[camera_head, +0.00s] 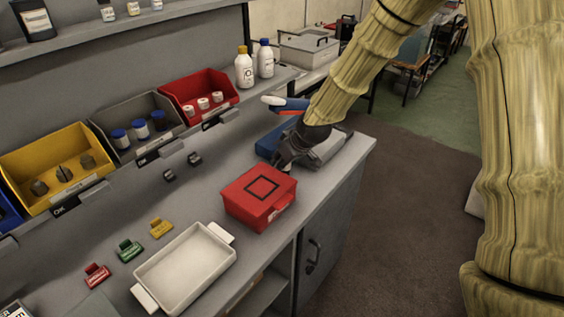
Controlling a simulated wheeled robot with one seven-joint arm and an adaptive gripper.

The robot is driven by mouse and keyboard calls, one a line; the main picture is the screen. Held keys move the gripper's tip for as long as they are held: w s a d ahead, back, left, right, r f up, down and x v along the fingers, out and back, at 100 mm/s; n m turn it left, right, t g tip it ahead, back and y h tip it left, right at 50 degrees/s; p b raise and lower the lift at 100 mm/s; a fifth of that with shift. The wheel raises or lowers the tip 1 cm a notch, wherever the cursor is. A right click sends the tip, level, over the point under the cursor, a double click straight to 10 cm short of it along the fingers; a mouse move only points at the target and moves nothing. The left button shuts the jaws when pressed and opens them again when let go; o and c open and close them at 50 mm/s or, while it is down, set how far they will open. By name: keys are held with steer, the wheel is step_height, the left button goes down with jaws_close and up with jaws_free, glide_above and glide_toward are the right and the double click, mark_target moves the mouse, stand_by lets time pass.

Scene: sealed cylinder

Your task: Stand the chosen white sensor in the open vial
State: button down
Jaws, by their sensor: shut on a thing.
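My gripper (284,160) is dark and points down just behind the red lidded box (258,198), at the right part of the bench. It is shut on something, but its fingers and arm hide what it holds. Several small white pieces (203,103) stand in the red bin (183,88); they are too small to tell whether they are sensors. I cannot make out an open vial; the area around and behind my gripper is partly hidden.
A blue and grey item (327,148) lies behind my gripper. A white tray (187,268), coloured tags (130,249), a grey bin (137,122) and a yellow bin (55,168) are on the bench (205,190). Two white bottles (244,68) stand at the back. The bench ends at right.

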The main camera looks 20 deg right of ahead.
steer(key=shift+f, duration=0.15)
steer(key=shift+f, duration=0.15)
steer(key=c, duration=1.2)
jaws_free()
steer(key=shift+o, duration=0.2)
